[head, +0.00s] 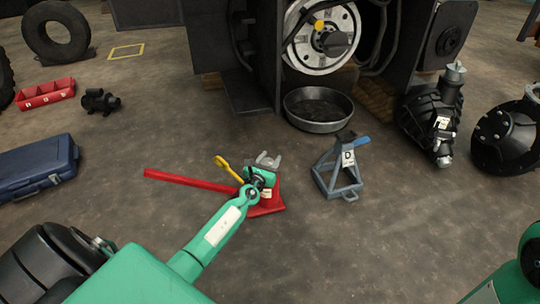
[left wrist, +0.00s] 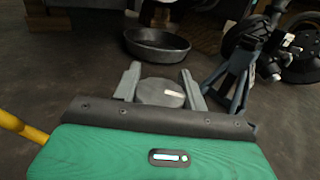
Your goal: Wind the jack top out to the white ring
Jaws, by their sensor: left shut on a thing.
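The red jack (head: 272,208) stands on the floor in the middle of the head view, its long red handle (head: 185,180) reaching left. My left gripper (head: 267,160) is over it. In the left wrist view the two grey fingers of this gripper (left wrist: 160,88) are shut on the sides of the round grey jack top (left wrist: 158,94), which has a pale mark. My green gripper body and arm hide most of the jack's body. I cannot see the white ring. My right gripper is out of view.
A grey-blue jack stand (head: 345,175) marked D stands just right of the jack. A round pan (head: 318,126) lies behind, under the forklift (head: 235,50). A blue case (head: 38,170) and red tray (head: 45,93) are at the left. Floor between case and jack is mostly clear.

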